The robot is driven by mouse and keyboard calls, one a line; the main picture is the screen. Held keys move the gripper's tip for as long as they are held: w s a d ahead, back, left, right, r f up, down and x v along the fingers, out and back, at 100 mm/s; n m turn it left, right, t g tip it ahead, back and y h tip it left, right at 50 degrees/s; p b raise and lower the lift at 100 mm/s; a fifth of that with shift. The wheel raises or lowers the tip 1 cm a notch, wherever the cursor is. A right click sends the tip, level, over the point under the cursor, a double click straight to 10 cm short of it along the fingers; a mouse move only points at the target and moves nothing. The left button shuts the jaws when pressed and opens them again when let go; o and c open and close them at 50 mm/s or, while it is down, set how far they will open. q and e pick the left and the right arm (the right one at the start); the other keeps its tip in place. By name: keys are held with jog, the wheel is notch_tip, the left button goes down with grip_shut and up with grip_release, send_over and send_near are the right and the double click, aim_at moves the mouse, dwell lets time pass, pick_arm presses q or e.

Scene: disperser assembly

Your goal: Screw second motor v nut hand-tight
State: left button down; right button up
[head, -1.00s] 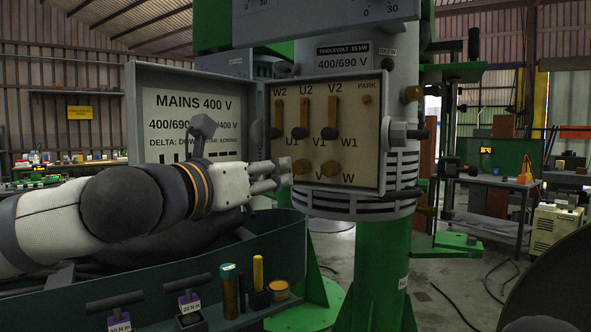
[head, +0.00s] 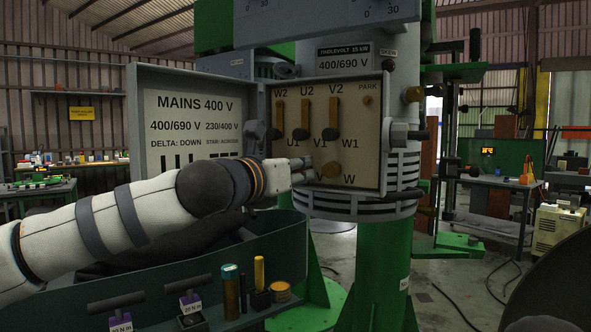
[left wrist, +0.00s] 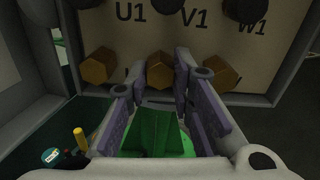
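The terminal board (head: 357,110) faces me inside an open grey box. In the left wrist view three brass hex nuts sit in a row: the U nut (left wrist: 99,66), the V nut (left wrist: 160,70) in the middle and the W nut (left wrist: 220,74). My left gripper (left wrist: 162,82) is open, with one fingertip on each side of the V nut; I cannot tell whether they touch it. In the head view my left gripper (head: 306,172) covers the V nut and the U nut, while the W nut (head: 331,170) shows to its right. My right gripper is out of view.
The open box lid (head: 196,115) stands left of the board.

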pick_arm(q)
jog(key=shift+m, duration=0.3)
jog(key=m, duration=2.3)
jog(key=shift+m, duration=0.3)
dwell(0.4)
jog(key=shift+f, duration=0.1)
jog(key=c, duration=1.4)
grip_release()
jog(key=shift+d, duration=0.1)
